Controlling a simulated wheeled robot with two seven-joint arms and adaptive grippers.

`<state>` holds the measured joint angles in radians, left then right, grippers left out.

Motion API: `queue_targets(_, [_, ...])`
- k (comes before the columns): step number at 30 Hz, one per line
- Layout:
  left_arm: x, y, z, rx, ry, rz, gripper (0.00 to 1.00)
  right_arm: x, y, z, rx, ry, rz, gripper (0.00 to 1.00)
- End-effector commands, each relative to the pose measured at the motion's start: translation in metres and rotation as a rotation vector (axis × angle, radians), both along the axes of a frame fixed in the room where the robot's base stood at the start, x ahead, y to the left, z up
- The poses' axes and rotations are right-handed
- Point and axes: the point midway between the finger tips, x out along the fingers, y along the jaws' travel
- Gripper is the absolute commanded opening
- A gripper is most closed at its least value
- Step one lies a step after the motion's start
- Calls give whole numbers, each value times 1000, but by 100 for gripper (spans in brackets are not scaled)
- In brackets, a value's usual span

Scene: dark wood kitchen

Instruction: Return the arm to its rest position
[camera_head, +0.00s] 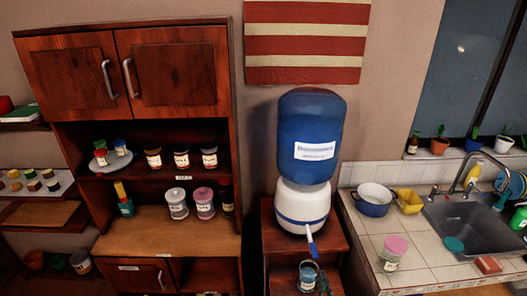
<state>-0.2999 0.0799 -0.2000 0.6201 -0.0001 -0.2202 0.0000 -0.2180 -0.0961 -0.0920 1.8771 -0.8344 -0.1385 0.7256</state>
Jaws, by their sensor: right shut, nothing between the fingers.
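My left gripper is not in view.
A blue-and-white water dispenser (302,205) stands on a wooden stand, with a labelled mug (307,276) below its tap. A wooden cabinet (170,242) with jars is on the left. The tiled counter holds a blue pot (374,208), a pink-lidded jar (392,254) and a sink (470,228).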

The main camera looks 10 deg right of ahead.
Motion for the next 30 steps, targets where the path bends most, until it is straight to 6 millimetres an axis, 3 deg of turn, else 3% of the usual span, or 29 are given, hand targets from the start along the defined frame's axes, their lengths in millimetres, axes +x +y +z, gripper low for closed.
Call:
queue_targets(5, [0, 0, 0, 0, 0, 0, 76, -34, -52, -27, -1, 148, -127, 0])
queue_targets(9, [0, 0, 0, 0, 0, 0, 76, -92, -98, -69, 8, 397, -228, 0])
queue_targets(12, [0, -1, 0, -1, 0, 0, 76, -139, -110, -98, 14, 592, -241, 0])
queue_targets(18, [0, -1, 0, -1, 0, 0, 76, -209, -106, -131, 13, 867, -182, 0])
queue_targets(30, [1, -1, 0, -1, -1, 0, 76, -308, -77, -149, -11, 1203, 4, 0])
